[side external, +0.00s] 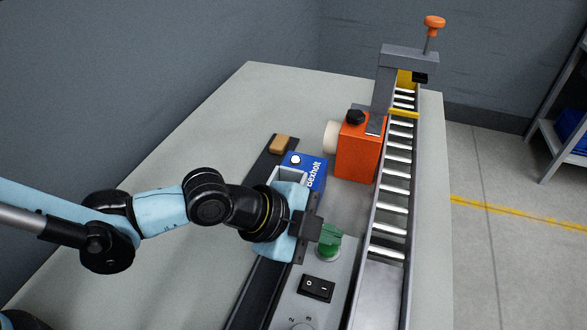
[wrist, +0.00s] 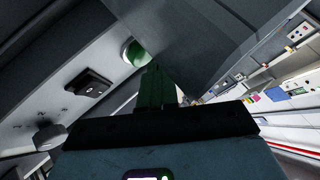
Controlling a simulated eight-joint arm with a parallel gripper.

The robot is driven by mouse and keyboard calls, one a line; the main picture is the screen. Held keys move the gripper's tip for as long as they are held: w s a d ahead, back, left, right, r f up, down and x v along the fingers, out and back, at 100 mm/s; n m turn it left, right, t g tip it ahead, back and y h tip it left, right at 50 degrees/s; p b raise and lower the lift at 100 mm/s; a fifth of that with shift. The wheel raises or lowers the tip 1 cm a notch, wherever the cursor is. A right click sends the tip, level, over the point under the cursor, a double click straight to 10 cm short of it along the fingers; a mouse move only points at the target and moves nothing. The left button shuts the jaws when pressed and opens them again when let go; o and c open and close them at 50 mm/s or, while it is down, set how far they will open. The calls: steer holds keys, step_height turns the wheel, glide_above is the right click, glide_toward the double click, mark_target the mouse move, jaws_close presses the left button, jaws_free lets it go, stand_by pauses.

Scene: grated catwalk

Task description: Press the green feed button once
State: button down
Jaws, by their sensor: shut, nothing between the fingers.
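The green feed button (side external: 326,253) sits in a pale ring on the grey control panel (side external: 338,287). In the wrist view the button (wrist: 132,51) shows just beyond and to the left of my fingertips, partly cut off by a large grey surface. My gripper (side external: 329,232) is shut and empty, its greenish fingers over the button in the side view and hiding part of it. In the wrist view the shut fingers (wrist: 152,68) point toward the button. I cannot tell whether they touch it.
A black rocker switch (side external: 317,288) and a dial (side external: 303,325) sit nearer on the panel. Behind are a blue box (side external: 314,174), an orange block (side external: 356,155) and a tan block (side external: 282,144). A roller track (side external: 395,180) runs along the right. The table's left is clear.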

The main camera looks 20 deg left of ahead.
mark_target(315, 250)
steer(key=shift+a+f, duration=0.2)
steer(key=shift+f, duration=0.9)
stand_by(0.5)
steer(key=shift+y, duration=0.3)
steer(key=shift+a+r, duration=0.3)
steer(key=shift+r, duration=0.25)
steer(key=shift+a+r, duration=0.3)
steer(key=shift+r, duration=0.25)
steer(key=shift+w+r, duration=0.1)
steer(key=shift+d+r, duration=0.1)
steer(key=shift+d, duration=0.05)
steer(key=shift+r, duration=2.45)
